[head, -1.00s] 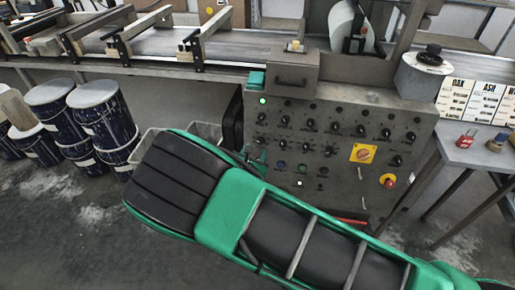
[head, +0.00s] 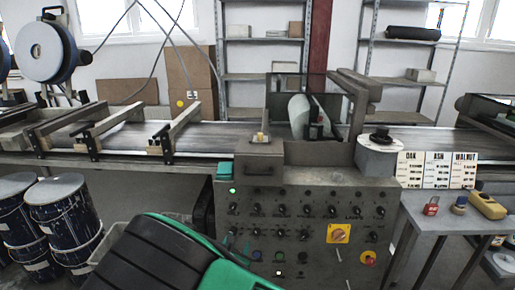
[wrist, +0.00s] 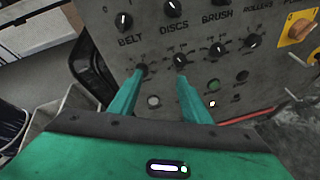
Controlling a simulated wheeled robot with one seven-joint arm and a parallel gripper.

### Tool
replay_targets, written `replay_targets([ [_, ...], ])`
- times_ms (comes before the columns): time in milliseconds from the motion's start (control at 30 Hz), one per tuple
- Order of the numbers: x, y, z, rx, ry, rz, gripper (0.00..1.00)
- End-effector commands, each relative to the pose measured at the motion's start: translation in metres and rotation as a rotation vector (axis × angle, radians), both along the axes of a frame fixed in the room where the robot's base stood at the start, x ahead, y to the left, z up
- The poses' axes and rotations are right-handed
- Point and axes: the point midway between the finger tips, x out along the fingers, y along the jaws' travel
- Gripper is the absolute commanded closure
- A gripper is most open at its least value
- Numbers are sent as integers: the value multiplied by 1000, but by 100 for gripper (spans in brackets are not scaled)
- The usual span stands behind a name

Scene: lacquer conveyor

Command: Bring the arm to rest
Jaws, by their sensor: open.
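My gripper (wrist: 162,75) shows in the wrist view as two green fingers standing apart with nothing between them. Its fingertips are in front of the lower left part of the grey control panel (wrist: 240,85), near the knobs under the BELT and DISCS labels. I cannot tell whether the tips touch the panel. In the head view my green and black arm covers the bottom middle, and the gripper itself is hidden there. The control panel (head: 305,240) carries rows of black knobs, a lit green lamp and a yellow switch plate (head: 338,233).
A conveyor (head: 205,135) runs behind the panel. Dark blue drums (head: 60,210) stand at left. A side table (head: 450,220) at right holds a red padlock (head: 431,206) and a yellow device (head: 487,206). A grey bin (wrist: 55,110) is left of my gripper.

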Motion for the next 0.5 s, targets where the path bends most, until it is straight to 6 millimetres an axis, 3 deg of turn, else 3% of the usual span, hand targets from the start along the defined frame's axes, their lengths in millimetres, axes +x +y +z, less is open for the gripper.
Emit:
replay_targets([
  [100, 20, -64, 22, 130, 41, -207, 56],
  [233, 28, -137, 44, 287, 81, -451, 56],
  [500, 9, -271, 84, 599, 120, -935, 56],
])
